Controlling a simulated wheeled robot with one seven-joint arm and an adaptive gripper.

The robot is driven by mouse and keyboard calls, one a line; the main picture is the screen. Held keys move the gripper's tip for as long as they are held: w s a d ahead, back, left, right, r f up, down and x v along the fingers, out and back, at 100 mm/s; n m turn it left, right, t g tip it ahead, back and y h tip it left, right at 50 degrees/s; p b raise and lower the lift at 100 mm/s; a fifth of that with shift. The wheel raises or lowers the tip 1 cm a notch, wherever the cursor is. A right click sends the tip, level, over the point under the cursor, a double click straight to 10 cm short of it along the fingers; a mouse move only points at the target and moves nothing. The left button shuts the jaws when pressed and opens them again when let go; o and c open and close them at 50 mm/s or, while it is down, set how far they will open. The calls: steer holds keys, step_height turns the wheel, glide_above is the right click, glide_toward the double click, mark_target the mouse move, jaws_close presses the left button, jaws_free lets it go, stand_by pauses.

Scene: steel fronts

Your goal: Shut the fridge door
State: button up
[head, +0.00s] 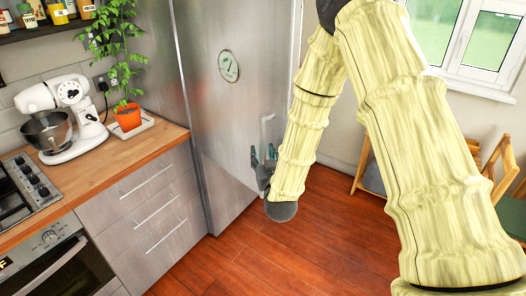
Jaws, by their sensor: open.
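The steel fridge door (225,115) stands upright in the middle of the head view, with a round badge on its upper part. Its pale vertical handle (267,130) is near the door's right edge. My gripper (263,158) is open at the lower part of the handle, close to the door face. I cannot tell whether the fingers touch the handle or the door. My arm covers the area just right of the door. From this angle I cannot tell how far the door stands open.
A wooden counter (165,137) with drawers, a stand mixer (62,118) and a potted plant (127,117) is left of the fridge. The wooden floor (235,265) in front is clear. Wooden chairs (490,165) stand at the right by the window wall.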

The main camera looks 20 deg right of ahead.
steer(key=shift+w, duration=0.5)
jaws_close()
steer(key=shift+d, duration=0.15)
